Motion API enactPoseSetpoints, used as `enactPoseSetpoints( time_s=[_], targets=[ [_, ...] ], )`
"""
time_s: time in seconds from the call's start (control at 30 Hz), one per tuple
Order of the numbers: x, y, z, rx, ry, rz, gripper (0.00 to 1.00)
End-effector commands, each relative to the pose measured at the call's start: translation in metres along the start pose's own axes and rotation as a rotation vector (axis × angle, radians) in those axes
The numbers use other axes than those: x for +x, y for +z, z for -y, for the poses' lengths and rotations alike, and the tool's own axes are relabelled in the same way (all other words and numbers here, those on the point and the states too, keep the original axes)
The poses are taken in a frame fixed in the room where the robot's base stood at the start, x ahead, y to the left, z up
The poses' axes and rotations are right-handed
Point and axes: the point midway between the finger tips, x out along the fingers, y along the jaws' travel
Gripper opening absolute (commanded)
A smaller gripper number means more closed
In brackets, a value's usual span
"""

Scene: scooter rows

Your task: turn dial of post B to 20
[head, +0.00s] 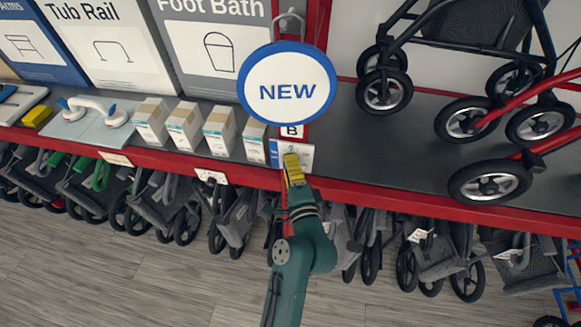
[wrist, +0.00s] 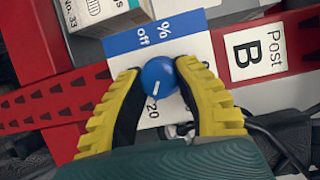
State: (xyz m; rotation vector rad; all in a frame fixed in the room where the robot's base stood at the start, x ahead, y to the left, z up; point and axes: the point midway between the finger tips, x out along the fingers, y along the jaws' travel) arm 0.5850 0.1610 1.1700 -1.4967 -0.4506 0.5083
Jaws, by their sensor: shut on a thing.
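The dial of post B is a round blue knob (wrist: 158,77) with a short white pointer line. It sits on a white and blue card (wrist: 189,50) printed "% off", and the number 20 shows just below the knob in the wrist view. A white label (wrist: 256,52) reading "Post B" is to its right. My gripper (wrist: 160,85) has its yellow fingers on both sides of the knob, shut on it. The pointer line slants toward the lower left, a little off the 20. In the head view my gripper (head: 293,165) reaches the shelf edge below the B label (head: 292,130) and hides the dial.
A round "NEW" sign (head: 287,84) hangs above the post. Several small boxes (head: 219,130) stand on the shelf to the left. Wheeled walkers (head: 490,120) stand on the right, and folded ones (head: 160,205) fill the floor level below.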

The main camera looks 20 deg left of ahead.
Motion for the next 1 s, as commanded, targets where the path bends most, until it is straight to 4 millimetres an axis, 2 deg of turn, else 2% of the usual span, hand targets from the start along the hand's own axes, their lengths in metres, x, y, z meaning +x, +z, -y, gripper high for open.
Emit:
enactPoseSetpoints(
  time_s=[0.03, 0.57, 0.6, 0.73, 0.77, 1.0],
  targets=[
    [-0.0002, 0.0010, -0.0060, 0.014, 0.005, 0.003, 0.00],
    [0.0000, 0.0014, -0.0050, 0.037, -0.005, 0.005, 0.00],
    [0.0000, 0.0014, -0.0050, 0.037, -0.005, 0.005, 0.35],
    [0.0000, 0.0011, -0.0038, 0.036, -0.007, 0.004, 0.60],
    [0.0001, 0.0010, -0.0034, 0.035, -0.008, 0.004, 0.62],
    [-0.0001, 0.0005, -0.0014, 0.033, -0.011, 0.002, 0.62]
  ],
)
